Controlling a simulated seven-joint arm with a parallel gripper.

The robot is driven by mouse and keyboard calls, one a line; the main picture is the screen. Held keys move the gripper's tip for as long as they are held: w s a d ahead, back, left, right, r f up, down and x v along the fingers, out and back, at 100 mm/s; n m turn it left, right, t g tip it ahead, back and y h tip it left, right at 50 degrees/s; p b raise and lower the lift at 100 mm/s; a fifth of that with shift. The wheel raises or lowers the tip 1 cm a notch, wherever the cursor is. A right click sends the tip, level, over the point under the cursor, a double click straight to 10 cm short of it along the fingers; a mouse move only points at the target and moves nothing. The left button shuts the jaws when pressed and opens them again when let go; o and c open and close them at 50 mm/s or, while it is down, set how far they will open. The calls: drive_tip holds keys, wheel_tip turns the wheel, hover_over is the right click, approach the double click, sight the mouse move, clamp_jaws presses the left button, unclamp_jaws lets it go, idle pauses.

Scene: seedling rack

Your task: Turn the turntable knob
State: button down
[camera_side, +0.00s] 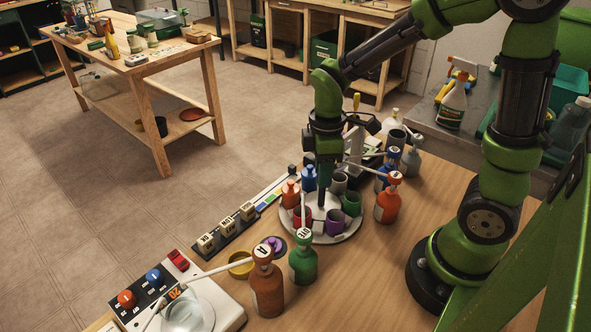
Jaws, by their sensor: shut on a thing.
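The turntable (343,236) is a round, pale disc on the wooden table, with small coloured cups and an orange bottle on or around it. My gripper (322,184) points straight down over the middle of the disc. It is shut on the turntable knob, and the fingers and cups hide most of the knob. A dark upright piece shows just below the fingers. The cups around it include a red one (302,216), a purple one (335,222), a green one (351,204) and a grey one (339,182).
Pump bottles stand close by: green (303,262), brown (267,288), and orange (388,203) on the right. A white device with a glass beaker (188,314) sits front left. Numbered blocks (227,228) line the left edge. Bare table lies between the turntable and my base.

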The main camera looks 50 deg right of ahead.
drive_tip(key=shift+m, duration=0.3)
drive_tip(key=m, duration=1.1)
idle(0.6)
drive_tip(key=c, duration=0.8)
unclamp_jaws()
drive_tip(key=shift+c, duration=0.2)
drive_tip(key=shift+r, duration=0.1)
